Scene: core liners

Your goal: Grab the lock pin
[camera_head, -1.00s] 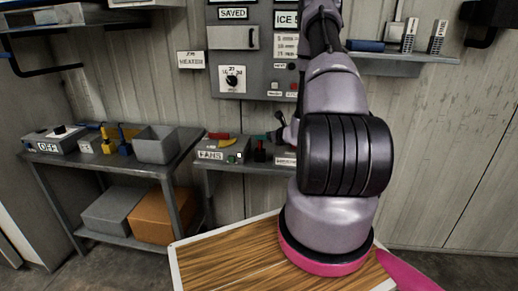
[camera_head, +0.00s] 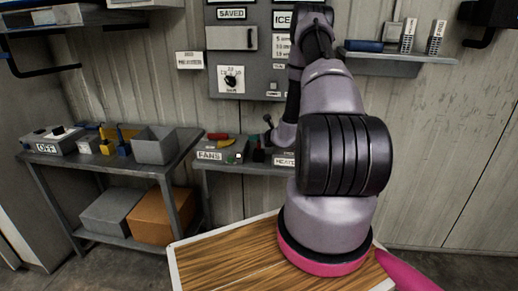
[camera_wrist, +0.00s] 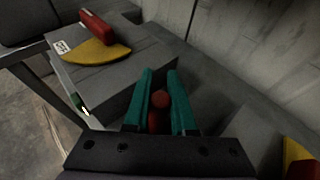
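In the wrist view, a small red round-headed piece (camera_wrist: 160,98), which looks like the lock pin, stands between the teal fingers of my gripper (camera_wrist: 160,108). The fingers are apart on either side of the red piece, with dark gaps showing beside its head. Its lower part is partly hidden by my gripper body. In the head view my gripper (camera_head: 258,151) is small and low over the shelf beside the FANS box; the red piece cannot be made out clearly there.
A box labelled FANS (camera_head: 209,155) carries a yellow plate with a red handle (camera_wrist: 98,48). Another yellow and red piece (camera_wrist: 300,158) is at the wrist view's lower right. A grey bin (camera_head: 155,148) stands on the left table. A control panel (camera_head: 237,55) is on the wall behind.

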